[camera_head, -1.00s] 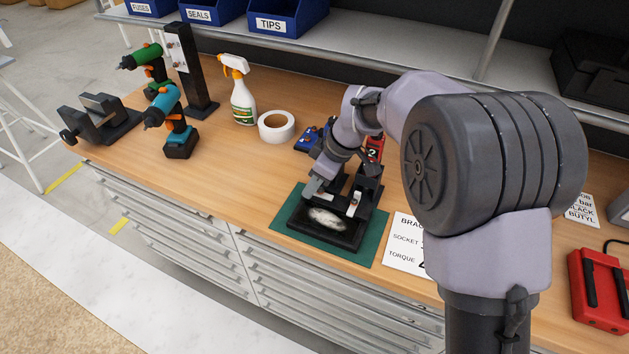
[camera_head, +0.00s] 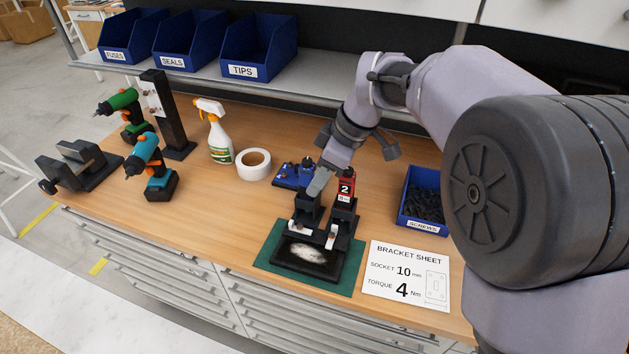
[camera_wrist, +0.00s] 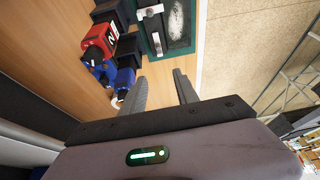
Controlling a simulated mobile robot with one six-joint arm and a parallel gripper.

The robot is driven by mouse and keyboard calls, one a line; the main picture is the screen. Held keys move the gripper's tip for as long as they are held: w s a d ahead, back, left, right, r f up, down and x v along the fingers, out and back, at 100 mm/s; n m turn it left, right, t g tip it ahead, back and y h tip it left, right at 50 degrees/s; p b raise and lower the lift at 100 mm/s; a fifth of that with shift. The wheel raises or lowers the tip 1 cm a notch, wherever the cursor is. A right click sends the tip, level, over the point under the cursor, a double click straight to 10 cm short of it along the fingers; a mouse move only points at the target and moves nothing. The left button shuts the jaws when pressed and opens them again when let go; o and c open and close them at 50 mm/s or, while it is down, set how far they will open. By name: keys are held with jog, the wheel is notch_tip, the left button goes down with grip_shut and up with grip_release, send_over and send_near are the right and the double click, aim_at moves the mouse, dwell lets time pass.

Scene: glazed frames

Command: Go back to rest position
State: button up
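My gripper (camera_head: 319,184) hangs in the air above the workbench, over the back of a black fixture (camera_head: 306,210) as seen in the head view. In the wrist view my gripper (camera_wrist: 158,82) has its two fingers apart with nothing between them. The black fixture stands on a green mat (camera_head: 344,285) and holds a dark plate with a whitish patch (camera_head: 305,254). The fixture also shows at the top of the wrist view (camera_wrist: 185,28), apart from my fingers.
Behind the fixture are a blue holder (camera_head: 291,175) and a red block marked 2 (camera_head: 346,187). A screws bin (camera_head: 421,205) and bracket sheet (camera_head: 405,275) lie to the right. White tape (camera_head: 253,165), a spray bottle (camera_head: 219,140) and a teal drill (camera_head: 151,165) stand left. Blue bins (camera_head: 258,48) line the shelf.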

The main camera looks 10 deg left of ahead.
jog(key=s+d+r+m+t+h+b, duration=0.1)
jog(key=s+d+r+m+t, duration=0.15)
jog(key=s+d+m, duration=0.55)
jog(key=s+d+r+m+t+b, duration=0.1)
jog(key=s+d+r+m, duration=0.2)
jog(key=s+d+m, duration=0.5)
jog(key=s+d+f+m+t+h+b, duration=0.1)
jog(key=s+d+f+m+t, duration=0.1)
jog(key=s+d+f+m, duration=0.2)
jog(key=s+d+m, duration=0.1)
jog(key=s+d, duration=0.1)
jog(key=s, duration=0.1)
jog(key=shift+m+h, duration=0.3)
